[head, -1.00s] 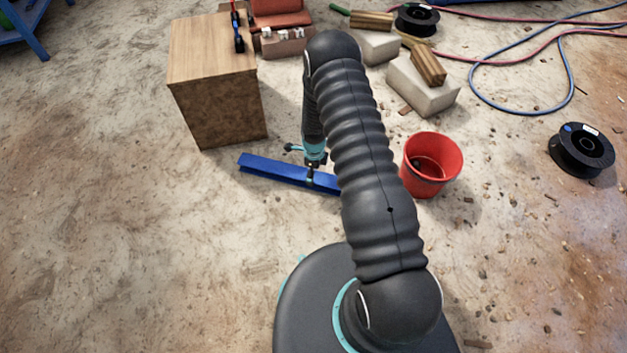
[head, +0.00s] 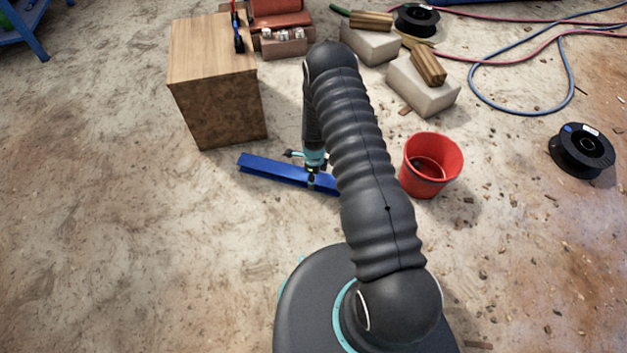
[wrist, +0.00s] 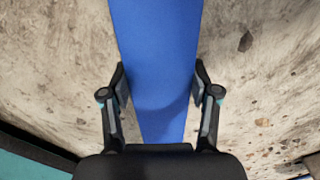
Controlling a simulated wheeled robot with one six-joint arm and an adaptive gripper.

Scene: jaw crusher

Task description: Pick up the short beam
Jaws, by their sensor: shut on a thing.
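The short beam is a blue bar (head: 272,171) lying on the concrete floor in the head view, between the wooden box and the red bucket. My arm hides its right end. My gripper (head: 312,181) is at the beam, toward its right part. In the wrist view the beam (wrist: 158,60) runs up through the middle of the picture, between the two fingers of my gripper (wrist: 160,95). The fingers are on either side of it and shut on it. The beam appears to rest on the floor; I cannot tell any gap under it.
A wooden box (head: 216,80) stands behind and left of the beam. A red bucket (head: 431,166) stands to the right. Pale blocks (head: 421,88) with wood pieces, a black spool (head: 582,150) and hoses (head: 490,100) lie farther off. The floor at left is clear.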

